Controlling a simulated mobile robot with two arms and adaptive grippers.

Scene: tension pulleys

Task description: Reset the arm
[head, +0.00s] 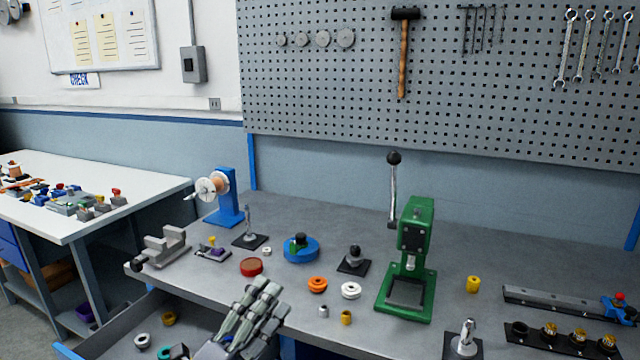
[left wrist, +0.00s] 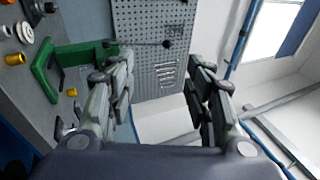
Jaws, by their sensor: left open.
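My left gripper (head: 268,292) is at the lower middle of the head view, over the front edge of the grey bench (head: 460,250). It touches none of the bench parts that I can make out. In the left wrist view my left gripper (left wrist: 158,75) has its two fingers wide apart with nothing between them. The view is turned on its side and looks toward the pegboard and ceiling. The green press (head: 415,240) stands to the right of the gripper, with its black-knobbed lever (head: 393,190) upright; the press also shows in the wrist view (left wrist: 60,60). My right gripper is not in view.
An orange pulley (head: 317,284), a white pulley (head: 351,290) and a blue round fixture (head: 301,250) lie near the gripper. A blue spool stand (head: 229,195) is further back. An open drawer (head: 125,335) with several small parts is at lower left. Space above the bench is free.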

